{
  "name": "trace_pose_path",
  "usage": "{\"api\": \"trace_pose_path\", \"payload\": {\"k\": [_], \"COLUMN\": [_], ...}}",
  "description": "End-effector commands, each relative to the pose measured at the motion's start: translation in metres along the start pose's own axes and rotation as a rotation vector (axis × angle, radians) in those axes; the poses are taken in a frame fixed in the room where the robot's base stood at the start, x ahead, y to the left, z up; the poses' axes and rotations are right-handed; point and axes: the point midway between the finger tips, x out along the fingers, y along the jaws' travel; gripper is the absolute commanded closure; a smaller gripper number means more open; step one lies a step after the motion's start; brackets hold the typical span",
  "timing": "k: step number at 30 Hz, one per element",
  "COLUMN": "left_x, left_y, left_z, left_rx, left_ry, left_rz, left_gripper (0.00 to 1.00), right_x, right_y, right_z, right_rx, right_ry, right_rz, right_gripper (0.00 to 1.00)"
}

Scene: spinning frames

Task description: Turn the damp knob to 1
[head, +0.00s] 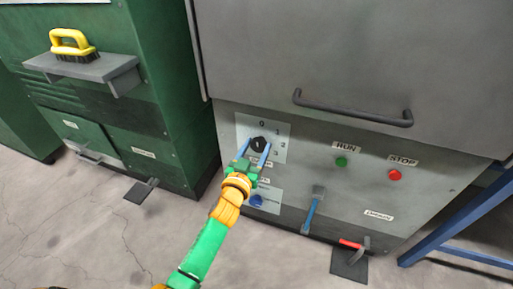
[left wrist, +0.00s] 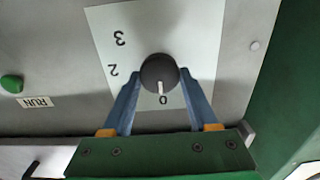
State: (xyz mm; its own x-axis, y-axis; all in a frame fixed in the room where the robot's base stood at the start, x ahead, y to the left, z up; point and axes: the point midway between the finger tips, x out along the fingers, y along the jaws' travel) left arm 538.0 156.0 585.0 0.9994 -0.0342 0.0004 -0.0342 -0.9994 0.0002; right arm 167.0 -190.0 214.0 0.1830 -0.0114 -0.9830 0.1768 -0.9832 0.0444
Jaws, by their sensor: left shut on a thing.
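The damp knob (head: 258,143) is a dark round knob on a white dial plate on the grey machine's front. Its white pointer line points at the 0 mark, at the top of the dial. In the left wrist view, which is upside down, the knob (left wrist: 158,72) sits between the two blue fingers of my left gripper (left wrist: 160,80). The gripper is shut on the knob, one finger on each side. Marks 2 and 3 show on the plate there; the 1 is hidden, seemingly behind a finger. My left gripper (head: 253,153) reaches up to the dial in the head view.
A green RUN button (head: 341,161) and a red STOP button (head: 394,175) are right of the dial. A blue button (head: 256,200) and a blue-handled lever (head: 313,208) are below. A dark bar handle (head: 352,110) juts out above. A green cabinet (head: 165,100) stands left.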

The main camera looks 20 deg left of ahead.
Motion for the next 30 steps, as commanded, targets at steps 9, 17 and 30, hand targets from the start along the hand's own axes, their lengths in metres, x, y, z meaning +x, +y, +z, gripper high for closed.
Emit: {"api": "trace_pose_path", "payload": {"k": [9,17,30], "left_x": [-0.0002,-0.0003,-0.0003], "left_y": [0.0003,0.0013,0.0030], "left_z": [0.0003,0.0007,0.0018], "left_rx": [0.059,0.243,0.594], "left_ry": [-0.001,-0.002,-0.002], "left_rz": [0.000,0.000,0.001], "left_gripper": [0.96,0.96,0.96], "right_x": [-0.0009,-0.0013,-0.0008], "right_y": [0.0001,0.0008,0.0027], "right_z": [-0.0002,0.0037,0.0066], "right_rx": [0.001,0.001,-0.001], "right_ry": [0.001,-0.004,-0.006], "right_rz": [0.000,0.001,0.004], "right_gripper": [0.51,0.51,0.51]}}
